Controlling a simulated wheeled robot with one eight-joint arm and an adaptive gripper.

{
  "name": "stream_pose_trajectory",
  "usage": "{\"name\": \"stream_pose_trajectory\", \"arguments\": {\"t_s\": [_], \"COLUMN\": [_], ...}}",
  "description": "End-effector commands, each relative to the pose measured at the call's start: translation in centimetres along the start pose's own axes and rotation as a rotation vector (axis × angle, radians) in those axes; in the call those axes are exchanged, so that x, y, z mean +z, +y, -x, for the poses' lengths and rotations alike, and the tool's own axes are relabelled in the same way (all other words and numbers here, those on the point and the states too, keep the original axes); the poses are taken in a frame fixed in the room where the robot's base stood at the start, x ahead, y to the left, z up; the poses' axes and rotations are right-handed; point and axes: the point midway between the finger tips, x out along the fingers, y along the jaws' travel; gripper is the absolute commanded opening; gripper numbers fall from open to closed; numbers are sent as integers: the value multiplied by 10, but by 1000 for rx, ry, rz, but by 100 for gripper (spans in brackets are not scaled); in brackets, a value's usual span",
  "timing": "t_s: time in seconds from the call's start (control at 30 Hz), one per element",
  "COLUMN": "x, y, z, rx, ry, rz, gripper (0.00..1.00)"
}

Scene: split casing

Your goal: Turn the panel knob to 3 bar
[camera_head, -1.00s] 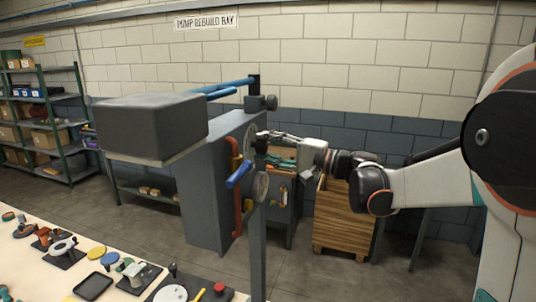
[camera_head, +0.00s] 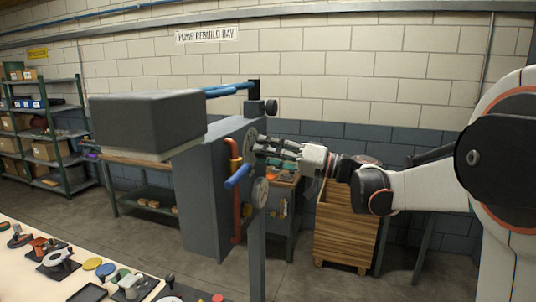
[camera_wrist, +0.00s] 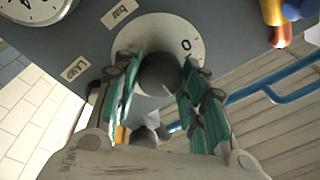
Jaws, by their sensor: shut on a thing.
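The dark round knob (camera_wrist: 160,73) sits on a pale dial plate (camera_wrist: 184,32) on the grey panel (camera_wrist: 230,20), beside a "bar" label (camera_wrist: 122,12). A "0" shows on the plate at the knob's upper right; I cannot make out a 3 or the knob's pointer. My gripper (camera_wrist: 158,78) has its teal-padded fingers on either side of the knob, shut on it. In the head view my gripper (camera_head: 262,146) reaches in from the right to the panel face, which is seen nearly edge-on. The knob is hidden there by the fingers.
A white gauge (camera_wrist: 32,5) and a "LAMP" label (camera_wrist: 75,68) are near the knob. A red pipe with a blue lever (camera_head: 238,176) and a round dial (camera_head: 260,192) stick out below my gripper. A wooden crate (camera_head: 345,225) stands behind my arm.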

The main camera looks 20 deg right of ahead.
Motion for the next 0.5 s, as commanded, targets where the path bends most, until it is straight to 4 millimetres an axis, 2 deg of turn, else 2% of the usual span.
{"name": "stream_pose_trajectory", "arguments": {"t_s": [0.5], "x": [1], "y": [1], "z": [0], "rx": [-2], "ry": [-6], "rz": [47], "gripper": [15]}}
